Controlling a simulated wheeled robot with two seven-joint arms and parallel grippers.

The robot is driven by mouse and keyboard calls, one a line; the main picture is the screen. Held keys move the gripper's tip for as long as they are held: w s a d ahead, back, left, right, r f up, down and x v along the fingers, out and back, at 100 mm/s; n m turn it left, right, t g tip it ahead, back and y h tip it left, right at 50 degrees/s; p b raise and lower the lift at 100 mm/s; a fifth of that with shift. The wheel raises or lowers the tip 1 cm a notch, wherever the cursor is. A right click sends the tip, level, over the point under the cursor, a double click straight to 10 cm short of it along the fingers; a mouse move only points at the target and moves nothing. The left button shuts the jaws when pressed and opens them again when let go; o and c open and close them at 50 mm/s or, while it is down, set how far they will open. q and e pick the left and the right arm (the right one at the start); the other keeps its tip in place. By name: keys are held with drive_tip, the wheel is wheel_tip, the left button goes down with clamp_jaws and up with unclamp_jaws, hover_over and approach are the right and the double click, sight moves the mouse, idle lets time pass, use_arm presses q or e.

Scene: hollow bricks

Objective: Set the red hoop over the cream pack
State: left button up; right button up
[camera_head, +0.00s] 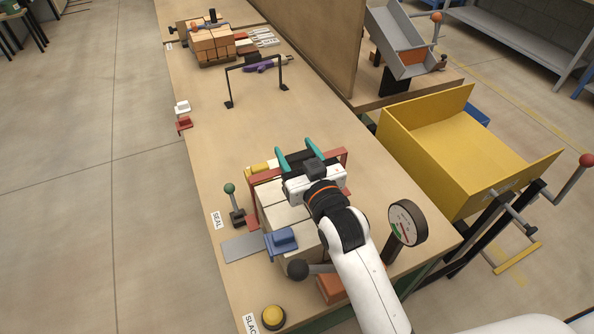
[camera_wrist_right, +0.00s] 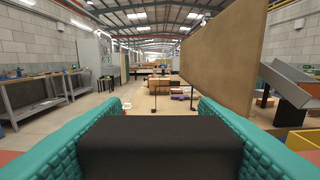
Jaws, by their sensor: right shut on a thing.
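The red hoop (camera_head: 254,184) is a square-cornered frame near the far end of the cream pack (camera_head: 279,214), a stack of pale blocks on the bench. Its left leg runs down beside the pack's left side; its lower right side is hidden by my arm, so I cannot tell whether it is seated around the pack. My right gripper (camera_head: 296,153), with teal fingers, is above the pack, shut on a dark grip piece that seems to belong to the hoop. In the wrist view a black block (camera_wrist_right: 160,148) fills the space between the fingers. My left gripper is not in view.
A blue clamp (camera_head: 283,239) and grey plate (camera_head: 246,247) sit by the pack's near side. A green-knobbed lever (camera_head: 232,200) stands left, a gauge (camera_head: 406,223) right. A yellow bin (camera_head: 437,150) is beyond the bench's right edge. A black arch (camera_head: 256,66) stands farther back; bench between is mostly clear.

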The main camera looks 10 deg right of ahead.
wheel_tip(320, 180, down, 3)
drive_tip(key=shift+r, duration=0.15)
wheel_tip(320, 180, down, 2)
drive_tip(key=shift+f, duration=0.35)
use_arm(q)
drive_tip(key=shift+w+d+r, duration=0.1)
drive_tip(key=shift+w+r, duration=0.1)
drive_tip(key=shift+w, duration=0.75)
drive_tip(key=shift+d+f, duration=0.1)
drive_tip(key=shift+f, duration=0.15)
use_arm(e)
drive_tip(key=shift+f, duration=0.6)
drive_tip(key=o, duration=1)
